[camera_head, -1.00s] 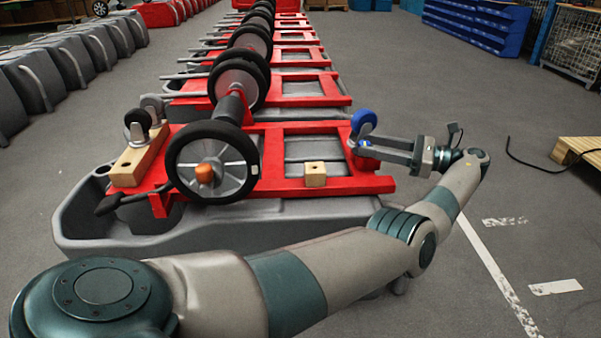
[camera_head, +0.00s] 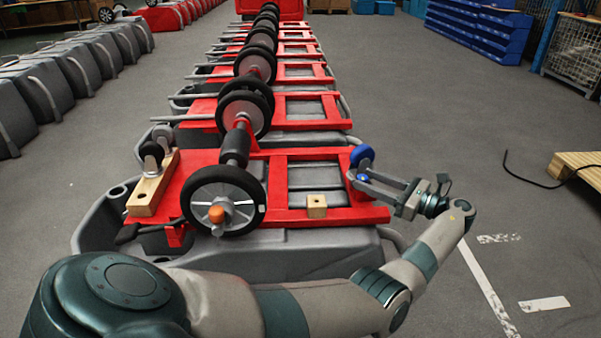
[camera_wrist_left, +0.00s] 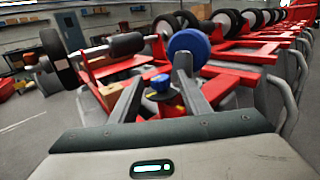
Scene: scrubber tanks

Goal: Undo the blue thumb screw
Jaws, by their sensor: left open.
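A small blue knob, the thumb screw (camera_wrist_left: 160,83), shows in the left wrist view between my two fingers. In the head view the thumb screw (camera_head: 362,178) is a small blue spot at the right end of the nearest red frame (camera_head: 345,214). My left gripper (camera_wrist_left: 159,77) is open around the knob, with a finger on each side; I cannot tell whether either touches it. In the head view my left gripper (camera_head: 366,178) reaches in from the right. A larger blue wheel (camera_wrist_left: 188,45) stands just beyond it, also in the head view (camera_head: 361,155). My right gripper is not in view.
The red frame lies on a grey tank (camera_head: 290,255) and carries a black wheel (camera_head: 222,200), a wooden block (camera_head: 317,206) and a longer block (camera_head: 152,186). More such units stand behind.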

